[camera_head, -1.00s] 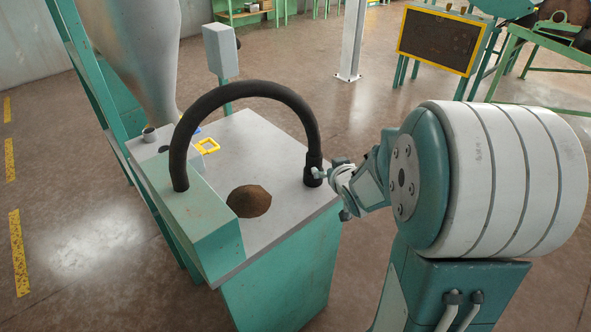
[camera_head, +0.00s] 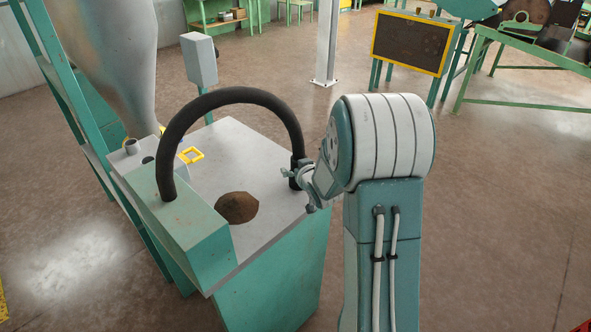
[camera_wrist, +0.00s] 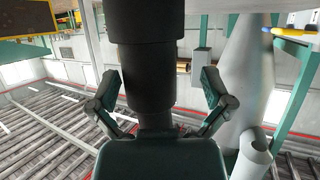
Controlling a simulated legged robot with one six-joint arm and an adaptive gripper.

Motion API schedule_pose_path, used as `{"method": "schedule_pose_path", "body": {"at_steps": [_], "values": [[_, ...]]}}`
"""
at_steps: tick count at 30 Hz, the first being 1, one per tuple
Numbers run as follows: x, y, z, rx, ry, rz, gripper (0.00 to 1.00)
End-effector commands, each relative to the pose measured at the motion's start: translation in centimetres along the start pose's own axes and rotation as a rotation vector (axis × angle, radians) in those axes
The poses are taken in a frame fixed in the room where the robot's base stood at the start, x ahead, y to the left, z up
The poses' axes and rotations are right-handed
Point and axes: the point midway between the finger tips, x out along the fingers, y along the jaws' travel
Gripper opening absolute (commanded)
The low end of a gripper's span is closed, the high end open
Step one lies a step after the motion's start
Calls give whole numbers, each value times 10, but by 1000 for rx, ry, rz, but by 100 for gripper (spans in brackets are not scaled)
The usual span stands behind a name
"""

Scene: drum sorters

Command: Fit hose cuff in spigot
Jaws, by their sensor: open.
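A black hose (camera_head: 235,93) arches from a green box on the bench top to a thicker black cuff (camera_head: 298,163) at the bench's right side. The cuff hangs roughly upright, its lower end close to the top. My gripper (camera_head: 293,181) is at the cuff from the right. In the wrist view the cuff (camera_wrist: 148,85) stands between my two spread fingers, with a gap visible on each side. My palm hides its near end. A short round grey stub (camera_head: 130,147), which looks like the spigot, stands at the bench's far left corner.
A hopper (camera_head: 115,60) and a grey box on a post (camera_head: 199,58) rise behind.

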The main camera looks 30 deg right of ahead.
Motion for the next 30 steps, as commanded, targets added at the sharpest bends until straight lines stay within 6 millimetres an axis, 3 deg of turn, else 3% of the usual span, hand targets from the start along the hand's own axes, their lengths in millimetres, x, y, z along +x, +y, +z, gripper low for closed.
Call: {"method": "schedule_pose_path", "body": {"at_steps": [3,10,11,16,17,30], "values": [[10,2,0,1,0,1,100],[11,-1,-1,-2,0,1,100],[11,-1,-1,-2,0,1,91],[10,-2,-1,-2,0,2,15],[10,-1,0,-2,0,1,10],[8,0,-6,-2,1,2,10]]}}
